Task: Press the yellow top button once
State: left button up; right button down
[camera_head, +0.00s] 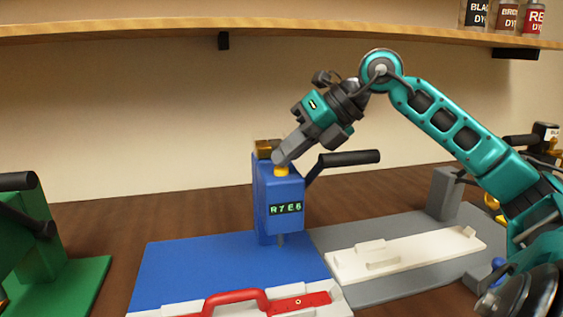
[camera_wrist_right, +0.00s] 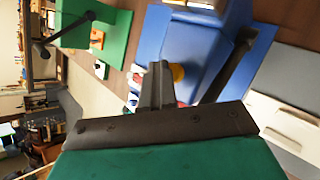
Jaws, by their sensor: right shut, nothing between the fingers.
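A blue press machine (camera_head: 272,205) with a small display reading "A7E6" or similar stands on a blue base plate. The yellow top button (camera_head: 281,170) sits on top of the press; it also shows in the right wrist view (camera_wrist_right: 177,73), just beside the fingers. My right gripper (camera_head: 280,158) is shut and empty, its tip angled down at the button, touching it or just above; I cannot tell which. The gripper also shows in the right wrist view (camera_wrist_right: 160,70). My left gripper is not in view.
A black lever (camera_head: 348,158) sticks out right of the press. A red-handled tool (camera_head: 240,298) lies in front. A white fixture (camera_head: 400,255) rests on a grey plate at right. A green machine (camera_head: 40,250) stands at left. A shelf (camera_head: 150,27) runs above.

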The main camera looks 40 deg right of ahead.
jog(key=shift+w+d+f, duration=0.15)
jog(key=shift+w+f, duration=0.05)
jog(key=shift+f, duration=0.2)
jog(key=shift+w+r+p, duration=0.1)
jog(key=shift+r+p, duration=0.95)
jog(key=shift+r, duration=0.35)
notch_tip(320, 180, up, 5)
jog(key=p, duration=0.4)
